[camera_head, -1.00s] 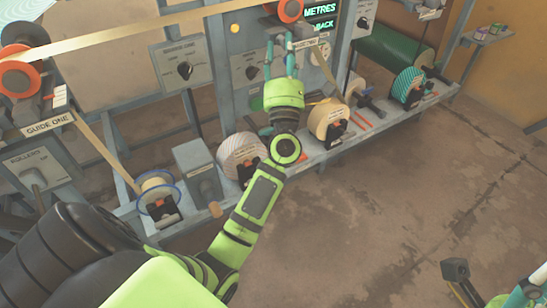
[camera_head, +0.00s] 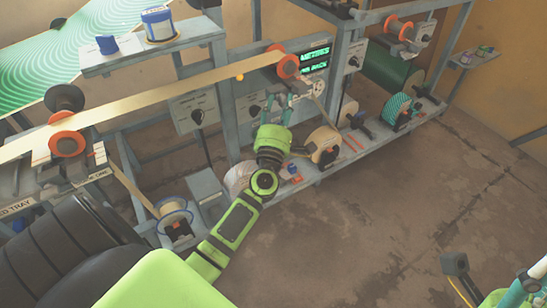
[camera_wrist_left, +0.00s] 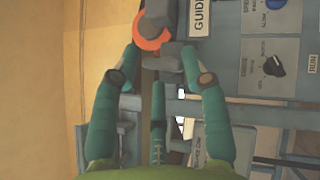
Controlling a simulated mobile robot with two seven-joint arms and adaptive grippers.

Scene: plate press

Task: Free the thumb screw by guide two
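Guide two's orange roller (camera_head: 286,62) sits at the end of the pale strip in the head view. In the left wrist view an orange-rimmed roller (camera_wrist_left: 150,38) shows beside a cut-off label reading GUIDE (camera_wrist_left: 199,15). A small grey part (camera_wrist_left: 172,58) below the roller may be the thumb screw; I cannot tell for sure. My left gripper (camera_head: 277,98) is just below the roller. In the wrist view its teal fingers (camera_wrist_left: 160,60) are spread on either side of the grey part, with no grip visible. My right gripper is only partly seen at the lower right edge, its fingertips unclear.
The strip (camera_head: 170,92) runs above the bench from guide one's orange roller (camera_head: 66,143). A dial panel (camera_head: 195,112) stands left of my gripper. The floor (camera_head: 380,230) is clear.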

